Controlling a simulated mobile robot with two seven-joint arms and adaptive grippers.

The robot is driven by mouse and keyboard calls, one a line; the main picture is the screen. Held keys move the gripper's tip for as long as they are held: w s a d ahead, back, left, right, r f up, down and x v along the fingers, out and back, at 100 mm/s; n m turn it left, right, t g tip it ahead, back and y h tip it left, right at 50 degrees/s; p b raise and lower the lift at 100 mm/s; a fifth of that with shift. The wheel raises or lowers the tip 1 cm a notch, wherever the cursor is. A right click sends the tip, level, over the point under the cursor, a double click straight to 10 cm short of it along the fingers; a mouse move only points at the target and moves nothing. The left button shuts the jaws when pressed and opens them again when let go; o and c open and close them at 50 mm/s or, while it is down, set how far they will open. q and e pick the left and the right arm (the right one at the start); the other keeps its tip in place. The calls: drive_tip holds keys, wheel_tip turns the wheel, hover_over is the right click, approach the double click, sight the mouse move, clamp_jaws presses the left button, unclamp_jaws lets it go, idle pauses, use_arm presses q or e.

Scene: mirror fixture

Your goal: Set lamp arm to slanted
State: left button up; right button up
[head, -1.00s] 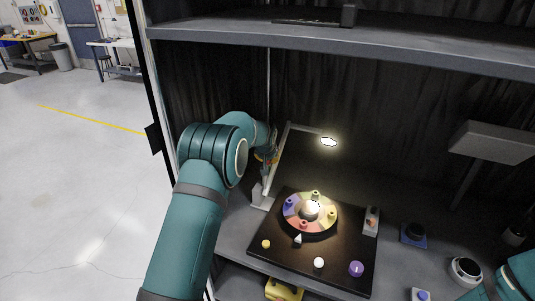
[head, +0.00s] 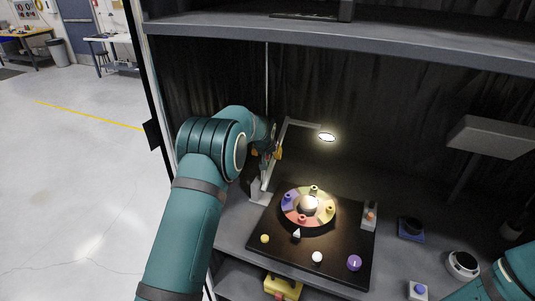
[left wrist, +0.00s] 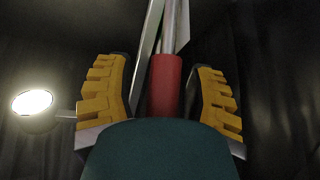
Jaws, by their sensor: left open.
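The lamp has a thin grey arm (head: 281,140) that rises from a pale base (head: 261,192) at the board's back left corner. Its arm leans slightly and bends right at the top to a lit lamp head (head: 327,137). My left gripper (head: 267,152) is at the lamp's upright arm, partly hidden by my own arm. In the left wrist view it is open (left wrist: 160,95), with a red cylindrical grip (left wrist: 165,85) between its yellow pads. Gaps show on both sides of the grip. The lit head (left wrist: 33,102) shows at left. My right gripper is out of view.
A black board (head: 268,228) carries a coloured dial (head: 290,215) and several small knobs. A blue-based device (head: 411,230) and a round white one (head: 462,265) stand to the right. A shelf (head: 350,38) hangs above. My right arm is at lower right.

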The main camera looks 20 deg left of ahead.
use_arm(q)
drive_tip(key=v, duration=1.1)
drive_tip(key=shift+s+d+r, duration=0.15)
drive_tip(key=shift+s+r, duration=0.1)
